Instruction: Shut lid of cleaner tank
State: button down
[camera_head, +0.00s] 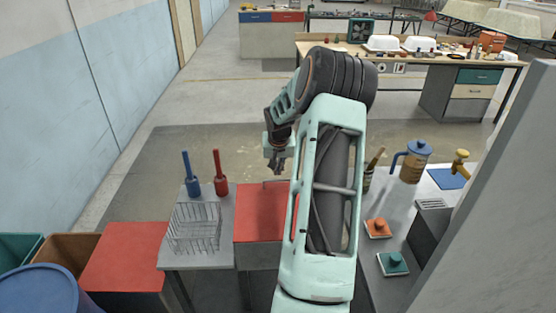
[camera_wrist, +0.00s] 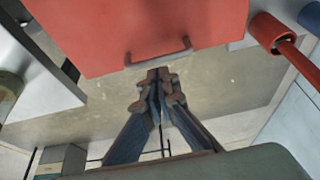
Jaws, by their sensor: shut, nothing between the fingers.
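A red lid panel (camera_head: 262,212) of what looks like the cleaner tank lies in the middle of the head view, left of my arm, which covers its right side. A grey body shows below it. In the wrist view the red lid (camera_wrist: 150,22) fills the top, with a grey bar handle (camera_wrist: 158,53) along its edge. My gripper (camera_head: 277,168) is at the lid's far edge, by the handle. Its fingers are together and empty. In the wrist view its fingertips (camera_wrist: 158,75) point at the handle; I cannot tell whether they touch it. The lid's exact tilt is unclear.
Left of the lid are a wire basket (camera_head: 195,228), a blue-handled tool (camera_head: 189,175) and a red-handled tool (camera_head: 219,175). Another red-topped box (camera_head: 125,260) stands further left. Right of my arm are a jug (camera_head: 414,160) and small blocks. Open floor lies beyond.

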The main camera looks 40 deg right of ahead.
aim_at(277, 180)
jog(key=shift+x, duration=1.55)
jog(key=shift+s+a, duration=0.1)
jog(key=shift+s, duration=0.1)
jog(key=shift+w+f+b, duration=0.2)
jog(key=shift+f+b, duration=0.65)
jog(key=shift+f, duration=0.25)
jog(key=shift+s, duration=0.15)
